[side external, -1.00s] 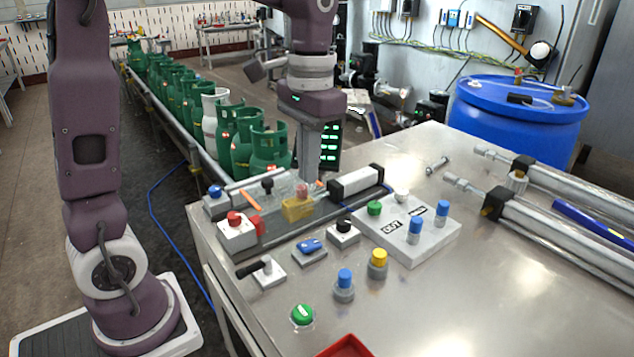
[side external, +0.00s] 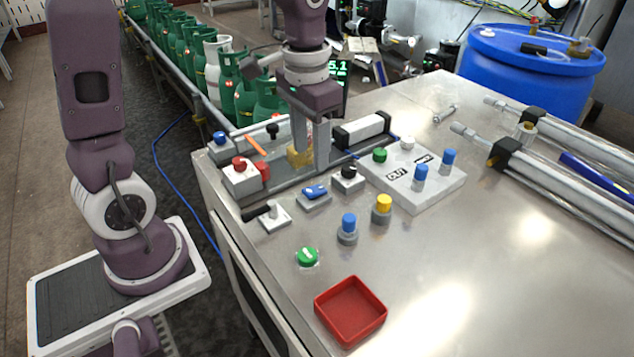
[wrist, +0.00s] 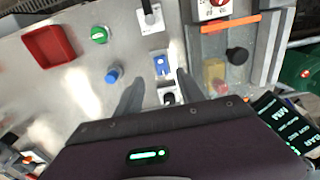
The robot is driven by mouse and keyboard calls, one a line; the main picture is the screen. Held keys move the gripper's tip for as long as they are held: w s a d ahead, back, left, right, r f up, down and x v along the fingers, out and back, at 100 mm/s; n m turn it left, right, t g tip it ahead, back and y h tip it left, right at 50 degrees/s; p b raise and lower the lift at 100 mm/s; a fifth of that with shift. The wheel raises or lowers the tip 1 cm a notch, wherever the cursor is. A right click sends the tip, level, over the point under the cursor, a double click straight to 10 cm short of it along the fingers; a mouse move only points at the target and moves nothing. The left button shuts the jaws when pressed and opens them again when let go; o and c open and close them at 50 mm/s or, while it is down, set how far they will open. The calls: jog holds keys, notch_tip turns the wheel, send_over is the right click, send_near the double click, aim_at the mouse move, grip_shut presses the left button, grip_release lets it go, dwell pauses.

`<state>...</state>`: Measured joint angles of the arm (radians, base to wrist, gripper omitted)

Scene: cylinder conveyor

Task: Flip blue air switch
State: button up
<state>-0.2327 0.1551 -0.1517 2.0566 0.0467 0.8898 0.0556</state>
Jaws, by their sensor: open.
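A small blue switch (side external: 315,191) sits on a flat grey plate near the left side of the metal bench top. In the wrist view the blue switch (wrist: 161,65) lies just beyond the fingertips, between their lines. My gripper (side external: 309,160) is open and empty, pointing down above the panel, behind the blue switch in the side view. In the wrist view its two fingers (wrist: 158,90) stand apart, with a black-knobbed switch (wrist: 169,96) between them. No contact with the blue switch shows.
A blue button (side external: 347,227), green button (side external: 307,256) and red tray (side external: 350,309) stand nearer. Bench at right front is clear.

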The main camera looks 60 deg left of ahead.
aim_at(315, 189)
jog(key=shift+g, duration=0.3)
jog(key=f, duration=0.5)
jog(key=w+f, duration=0.1)
jog(key=f, duration=0.2)
jog(key=shift+a+f, duration=0.2)
jog(key=shift+f, duration=0.15)
jog(key=shift+c, duration=0.4)
